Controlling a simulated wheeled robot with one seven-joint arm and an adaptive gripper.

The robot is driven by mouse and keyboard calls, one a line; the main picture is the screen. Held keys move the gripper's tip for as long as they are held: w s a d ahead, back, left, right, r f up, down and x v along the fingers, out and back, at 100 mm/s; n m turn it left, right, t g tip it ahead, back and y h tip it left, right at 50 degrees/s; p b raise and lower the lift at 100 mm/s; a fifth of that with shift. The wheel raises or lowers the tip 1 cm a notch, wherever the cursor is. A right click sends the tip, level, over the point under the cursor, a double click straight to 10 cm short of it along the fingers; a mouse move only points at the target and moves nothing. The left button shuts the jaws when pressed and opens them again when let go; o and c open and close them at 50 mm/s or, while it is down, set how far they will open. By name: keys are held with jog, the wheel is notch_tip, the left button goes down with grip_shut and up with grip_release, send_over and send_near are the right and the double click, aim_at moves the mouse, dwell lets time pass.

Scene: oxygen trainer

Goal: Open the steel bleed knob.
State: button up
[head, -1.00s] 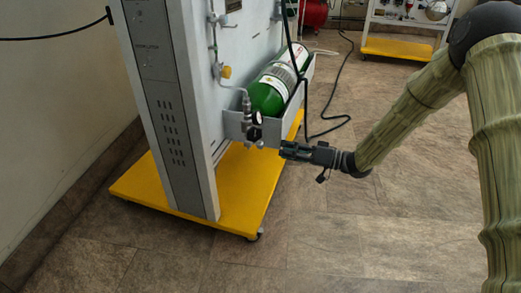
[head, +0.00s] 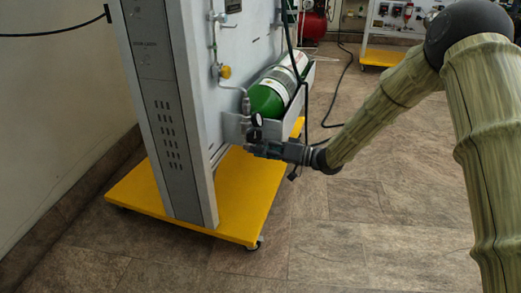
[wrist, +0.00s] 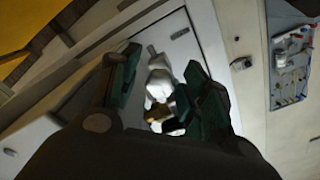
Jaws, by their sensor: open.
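My gripper (head: 254,150) is at the lower end of the regulator (head: 256,121) by the front of the green cylinder (head: 266,97). In the wrist view its two green-padded fingers (wrist: 160,88) stand apart. A bright steel part (wrist: 158,82), which looks like the bleed knob, shows between the fingers, with a brass-coloured piece below it. I cannot tell whether the fingers touch it. In the head view the gripper and its small size hide the knob.
The cylinder lies in a grey tray on the panel stand, which rests on a yellow base (head: 235,215). A thin grey pipe with a yellow fitting (head: 225,71) runs down the panel. A dark hose hangs near the cylinder.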

jog(key=shift+c, duration=0.5)
grip_shut()
